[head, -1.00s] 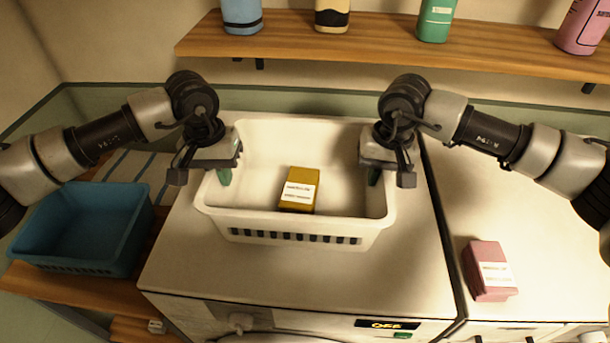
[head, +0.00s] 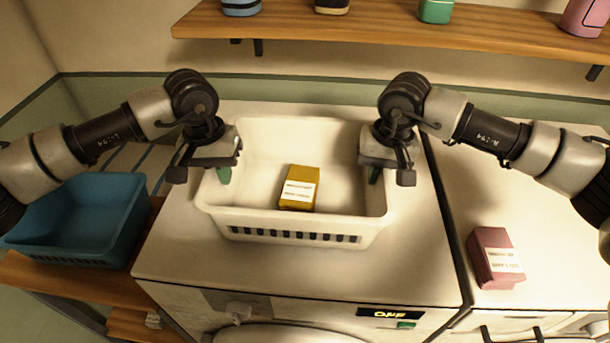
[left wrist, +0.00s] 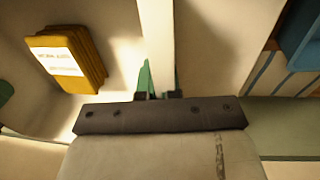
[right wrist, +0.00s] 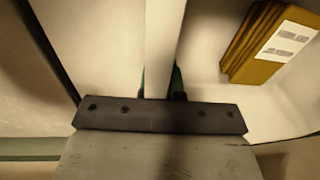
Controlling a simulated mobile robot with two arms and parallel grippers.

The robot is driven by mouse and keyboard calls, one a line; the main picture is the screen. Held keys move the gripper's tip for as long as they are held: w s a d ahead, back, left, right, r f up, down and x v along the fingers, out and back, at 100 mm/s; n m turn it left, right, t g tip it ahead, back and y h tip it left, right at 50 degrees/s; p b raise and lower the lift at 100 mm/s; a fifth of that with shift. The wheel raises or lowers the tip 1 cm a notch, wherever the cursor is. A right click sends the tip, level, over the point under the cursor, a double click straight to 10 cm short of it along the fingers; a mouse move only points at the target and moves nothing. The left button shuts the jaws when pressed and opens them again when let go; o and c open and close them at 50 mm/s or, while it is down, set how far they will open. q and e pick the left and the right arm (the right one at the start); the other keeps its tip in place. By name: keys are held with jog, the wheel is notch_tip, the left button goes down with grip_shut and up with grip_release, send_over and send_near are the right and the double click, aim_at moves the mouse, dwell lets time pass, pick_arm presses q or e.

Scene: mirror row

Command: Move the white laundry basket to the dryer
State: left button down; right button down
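The white laundry basket (head: 292,222) is over the top of the white machine with the lit OFF display (head: 300,262). I cannot tell whether it touches that top. A yellow box (head: 300,188) with a white label lies inside. My left gripper (head: 224,175) is shut on the basket's left rim and my right gripper (head: 375,174) on its right rim. The rim runs between the fingers in the left wrist view (left wrist: 157,45) and the right wrist view (right wrist: 163,45). The finger tips are partly hidden. No label shows which machine is the dryer.
A second white machine (head: 550,220) adjoins on the right, with a pink box (head: 494,258) on top. A blue basket (head: 75,225) stands on a wooden surface at left. A wooden shelf (head: 400,30) with several bottles hangs above the back.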

pick_arm(q)
jog(key=shift+w+f+b, duration=0.1)
jog(key=shift+f+b, duration=0.35)
jog(key=shift+f, duration=0.25)
pick_arm(e)
jog(key=shift+w+f, duration=0.1)
jog(key=shift+f, duration=0.6)
pick_arm(q)
jog(key=c, duration=1.3)
grip_release()
pick_arm(e)
jog(key=c, duration=1.3)
grip_release()
jog(key=shift+r, duration=0.2)
pick_arm(q)
jog(key=r, duration=0.8)
jog(key=a+r, duration=0.1)
jog(key=r, duration=0.3)
jog(key=shift+a, duration=0.1)
pick_arm(e)
jog(key=r, duration=0.7)
jog(key=d+r, duration=0.1)
jog(key=r, duration=0.3)
jog(key=shift+s+d+r, duration=0.1)
jog(key=shift+s+r, duration=0.1)
jog(key=shift+r, duration=0.1)
